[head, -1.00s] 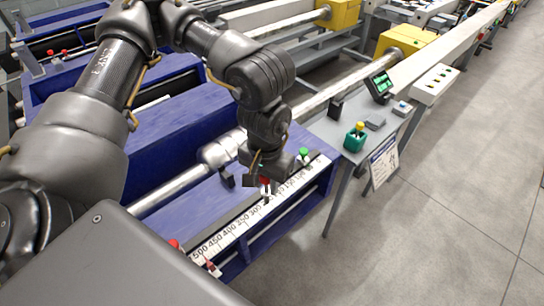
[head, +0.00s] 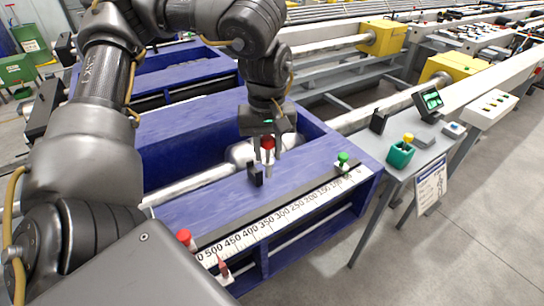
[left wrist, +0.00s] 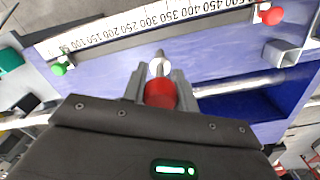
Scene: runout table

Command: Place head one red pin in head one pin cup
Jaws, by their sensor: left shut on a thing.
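My left gripper (head: 266,162) is shut on a red-headed pin (head: 268,143), holding it above the blue bed behind the scale. In the left wrist view the pin's red head (left wrist: 160,94) sits between the fingers, with its pale shank pointing away. A teal cup (head: 400,156), likely the pin cup, stands on the grey side table to the right, well apart from the gripper. A yellow-headed thing (head: 408,138) sticks up from it. The cup shows partly at the left edge of the left wrist view (left wrist: 10,61). My right gripper is out of view.
A green-headed pin (head: 343,158) stands by the scale's low-number end. Another red knob (head: 184,237) is at the high-number end. A small black block (head: 255,174) is by the gripper. The grey side table (head: 390,179) also holds a small display (head: 429,102).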

